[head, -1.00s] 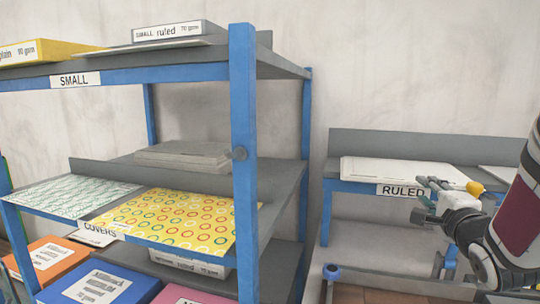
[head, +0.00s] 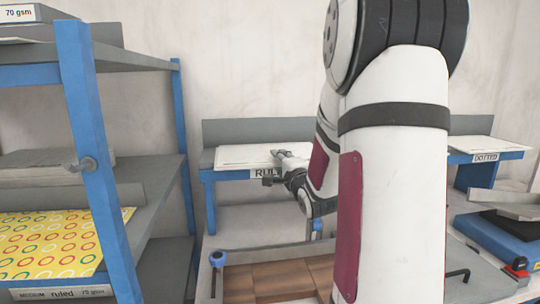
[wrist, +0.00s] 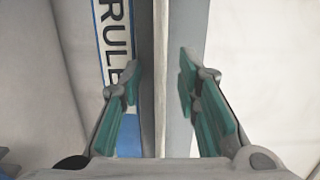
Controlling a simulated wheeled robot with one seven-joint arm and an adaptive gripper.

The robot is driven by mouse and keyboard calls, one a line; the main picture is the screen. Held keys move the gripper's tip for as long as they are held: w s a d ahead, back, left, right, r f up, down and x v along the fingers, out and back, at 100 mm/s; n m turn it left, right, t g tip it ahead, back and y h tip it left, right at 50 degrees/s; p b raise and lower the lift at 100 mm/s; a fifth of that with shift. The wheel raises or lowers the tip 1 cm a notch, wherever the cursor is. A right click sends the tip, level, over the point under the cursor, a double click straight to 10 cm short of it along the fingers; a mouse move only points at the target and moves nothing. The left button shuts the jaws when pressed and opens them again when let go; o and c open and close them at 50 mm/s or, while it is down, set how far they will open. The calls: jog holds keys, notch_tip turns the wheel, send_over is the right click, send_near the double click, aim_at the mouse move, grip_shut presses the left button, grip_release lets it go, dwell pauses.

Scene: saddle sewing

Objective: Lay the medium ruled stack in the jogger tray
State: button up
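A white paper stack (head: 238,156) lies flat on the shelf labelled RULED (head: 226,175). No size marking on it is readable. My gripper (head: 276,167) is at the front edge of this shelf, by the right part of the stack. In the wrist view my gripper (wrist: 158,85) is open, its green-padded fingers apart on either side of the grey shelf edge. White paper (wrist: 255,70) shows right of the fingers; I cannot tell whether they touch it. A tilted grey tray (head: 508,203) on a blue base at the right looks like the jogger tray.
A DOTTED shelf (head: 485,157) is at right. A wood-topped surface (head: 265,282) lies below. My arm hides the middle.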

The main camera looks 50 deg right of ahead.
jog(key=shift+w+d, duration=0.1)
jog(key=shift+w, duration=0.05)
grip_shut()
jog(key=shift+r, duration=0.1)
